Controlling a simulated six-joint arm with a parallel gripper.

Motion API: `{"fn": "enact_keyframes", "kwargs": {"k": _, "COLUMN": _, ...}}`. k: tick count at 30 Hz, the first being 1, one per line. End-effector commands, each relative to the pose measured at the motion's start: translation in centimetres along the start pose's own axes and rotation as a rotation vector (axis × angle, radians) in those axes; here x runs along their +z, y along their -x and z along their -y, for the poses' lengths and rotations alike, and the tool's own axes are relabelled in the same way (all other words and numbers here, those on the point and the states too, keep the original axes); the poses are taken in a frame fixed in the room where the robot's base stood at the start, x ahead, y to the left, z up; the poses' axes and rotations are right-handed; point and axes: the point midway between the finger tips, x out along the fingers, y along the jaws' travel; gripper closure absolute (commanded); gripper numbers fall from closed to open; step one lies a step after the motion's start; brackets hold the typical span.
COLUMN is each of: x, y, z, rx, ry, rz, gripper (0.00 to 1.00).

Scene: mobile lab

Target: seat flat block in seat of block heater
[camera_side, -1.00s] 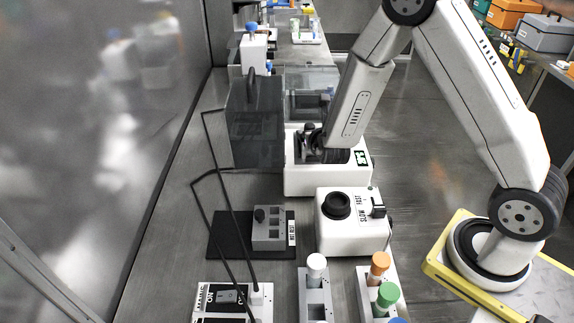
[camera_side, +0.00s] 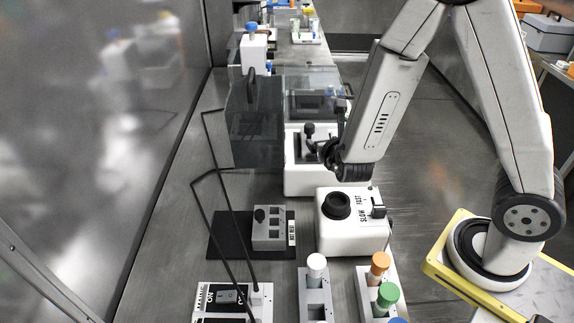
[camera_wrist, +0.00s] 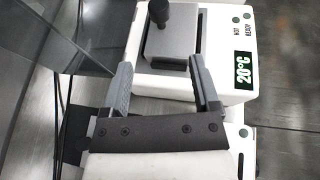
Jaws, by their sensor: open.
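The block heater (camera_side: 304,184) is a white box, with a "20°C" display in the wrist view (camera_wrist: 243,68). A flat grey block (camera_wrist: 172,46) with a black knob (camera_wrist: 158,12) lies at the heater's dark seat opening and looks level. I cannot tell whether it is fully down. In the side view the block's knob (camera_side: 309,130) stands up above the heater. My gripper (camera_wrist: 160,66) is open and empty, its fingers apart at the near side of the block. In the side view my gripper (camera_side: 327,152) is right beside the knob, partly hidden by my wrist.
A grey block with square wells (camera_side: 269,232) sits on a black mat (camera_side: 223,237). A white dial device (camera_side: 352,237) stands in front of the heater. A dark transparent shield (camera_side: 257,125) stands left of the heater. Tube racks (camera_side: 315,292) are at the front.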

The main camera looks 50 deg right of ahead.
Motion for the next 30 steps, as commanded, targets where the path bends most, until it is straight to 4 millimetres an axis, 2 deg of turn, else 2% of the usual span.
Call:
{"fn": "enact_keyframes", "kwargs": {"k": 17, "x": 0.1, "y": 0.0, "z": 0.5, "rx": -0.028, "ry": -0.024, "rz": -0.009, "gripper": 0.22}}
{"fn": "enact_keyframes", "kwargs": {"k": 23, "x": 0.0, "y": 0.3, "z": 2.8, "rx": -0.149, "ry": -0.132, "rz": -0.05, "gripper": 0.22}}
{"fn": "enact_keyframes", "kwargs": {"k": 30, "x": -0.8, "y": 1.8, "z": 6.7, "rx": -0.385, "ry": -0.382, "rz": -0.14, "gripper": 0.22}}
